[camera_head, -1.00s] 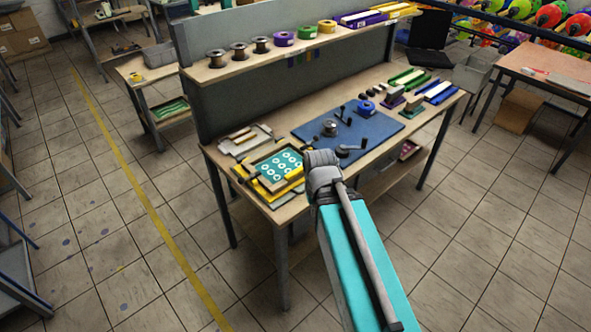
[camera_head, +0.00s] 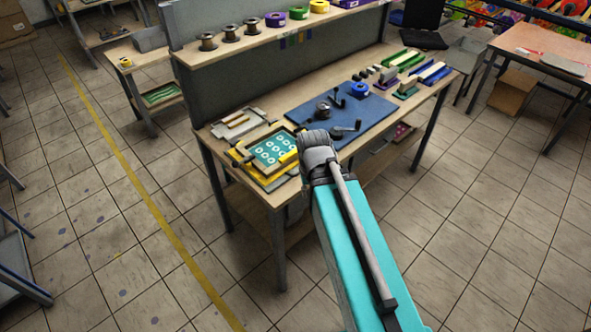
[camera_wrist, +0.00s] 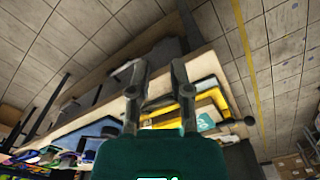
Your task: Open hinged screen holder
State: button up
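The screen holder (camera_head: 287,159), with yellow edges and a teal panel of pale rings, lies at the left front of the workbench in the head view. It looks flat; its hinge is too small to make out. Part of it shows behind my fingers in the wrist view (camera_wrist: 212,99). My gripper (camera_wrist: 158,72) has its two fingers apart with nothing held between them. It is apart from the holder. In the head view the gripper itself is hidden by my arm, whose end overlaps the bench's front edge just right of the holder.
The workbench (camera_head: 240,113) also carries a blue mat (camera_head: 310,108) with dark tools, and several squeegee-like blocks at the right. A shelf (camera_head: 235,47) with spools runs above its back.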

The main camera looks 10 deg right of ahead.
jog(key=shift+o, duration=0.9)
jog(key=w+d+r+m+t+p, duration=0.1)
jog(key=w+d+r+m, duration=0.1)
jog(key=w+m, duration=0.4)
jog(key=w+d+r+m+y+p, duration=0.1)
jog(key=w+m, duration=0.4)
jog(key=w, duration=0.6)
jog(key=shift+d+r+m+t+p, duration=0.4)
jog(key=shift+d+p, duration=0.3)
jog(key=shift+d, duration=0.4)
jog(key=shift+f, duration=0.2)
jog(key=f+b, duration=0.4)
jog(key=w+a+f+b, duration=0.1)
jog(key=f+b, duration=0.3)
jog(key=b, duration=0.1)
jog(key=w+f+b, duration=0.1)
jog(key=f+b, duration=0.3)
jog(key=f, duration=0.1)
jog(key=shift+w+a, duration=0.15)
jog(key=shift+a, duration=0.05)
jog(key=shift+b, duration=0.3)
grip_shut()
